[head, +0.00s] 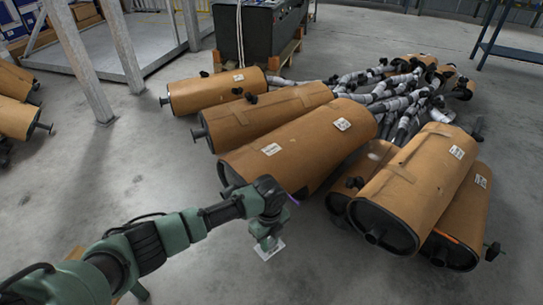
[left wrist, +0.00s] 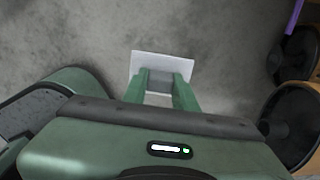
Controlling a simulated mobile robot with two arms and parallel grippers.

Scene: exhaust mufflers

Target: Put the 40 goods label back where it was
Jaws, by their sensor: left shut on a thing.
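A small white label (head: 270,249) is in my left gripper (head: 268,243), held in front of the nearest muffler. In the left wrist view the label (left wrist: 162,64) shows as a pale card between the two green fingers (left wrist: 164,88), which are shut on it. Its print cannot be read. Grey floor shows behind the label. Brown-wrapped mufflers lie on the floor, the nearest one (head: 300,150) just behind my left gripper. White labels (head: 271,149) are on several mufflers, too small to read. My right gripper is not in view.
More mufflers (head: 405,190) lie to the right, with wrapped pipes (head: 400,100) running back from the group. A dark machine (head: 258,30) stands on a wooden pallet at the back. Grey metal posts (head: 78,55) stand at the left.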

